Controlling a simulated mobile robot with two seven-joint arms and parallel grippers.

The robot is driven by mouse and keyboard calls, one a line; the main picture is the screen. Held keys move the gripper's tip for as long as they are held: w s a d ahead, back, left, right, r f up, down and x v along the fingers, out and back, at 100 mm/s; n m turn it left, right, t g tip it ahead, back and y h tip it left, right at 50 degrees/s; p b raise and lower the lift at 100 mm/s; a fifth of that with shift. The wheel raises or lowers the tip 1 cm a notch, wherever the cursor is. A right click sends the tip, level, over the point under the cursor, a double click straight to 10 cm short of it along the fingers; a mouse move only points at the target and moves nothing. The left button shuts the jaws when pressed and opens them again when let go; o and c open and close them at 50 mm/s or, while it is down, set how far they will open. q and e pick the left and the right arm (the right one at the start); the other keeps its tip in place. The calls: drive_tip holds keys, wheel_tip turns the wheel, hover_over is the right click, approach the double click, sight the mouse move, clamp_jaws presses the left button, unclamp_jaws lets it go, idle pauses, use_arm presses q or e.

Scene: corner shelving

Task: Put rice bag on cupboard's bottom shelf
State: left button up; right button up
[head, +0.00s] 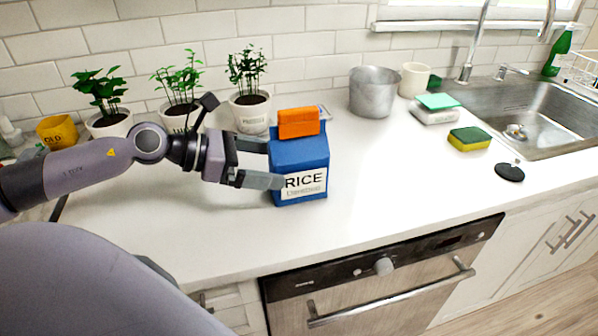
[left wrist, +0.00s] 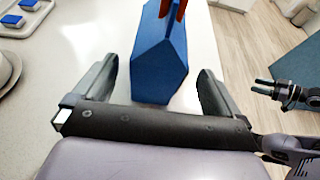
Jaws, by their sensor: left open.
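The rice bag (head: 300,160) is a blue block-shaped pack with a white RICE label and an orange clip on top. It stands upright on the white counter. My left gripper (head: 262,164) is open at the bag's left side, one finger near its back and one overlapping its front edge. In the left wrist view the bag (left wrist: 158,65) stands between and just beyond the spread fingers; contact cannot be told. A dark gripper, seemingly my right one (left wrist: 265,87), is small at that view's right edge. No open cupboard shelf shows.
Potted plants (head: 180,98) and a yellow cup (head: 57,131) stand along the back wall. A metal pot (head: 373,93), a white mug (head: 414,80), a sponge (head: 470,139) and the sink (head: 535,115) are to the right. A dishwasher (head: 380,295) is below. The counter front is clear.

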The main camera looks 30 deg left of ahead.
sight(291, 161)
use_arm(q)
drive_tip(key=shift+w+d+f+b, duration=0.15)
drive_tip(key=shift+w+d+b, duration=0.2)
drive_tip(key=shift+w, duration=0.25)
drive_tip(key=shift+w+d, duration=0.55)
drive_tip(key=shift+w, duration=0.1)
drive_tip(key=shift+p+x, duration=0.5)
drive_tip(key=shift+x, duration=0.7)
drive_tip(key=shift+f, duration=0.1)
drive_tip(key=c, duration=1.7)
clamp_jaws()
drive_tip(key=shift+r, duration=0.2)
wheel_tip(291, 161, up, 18)
drive_tip(key=shift+f+p, duration=0.1)
drive_tip(key=shift+p, duration=0.3)
drive_tip(key=shift+r, duration=1.05)
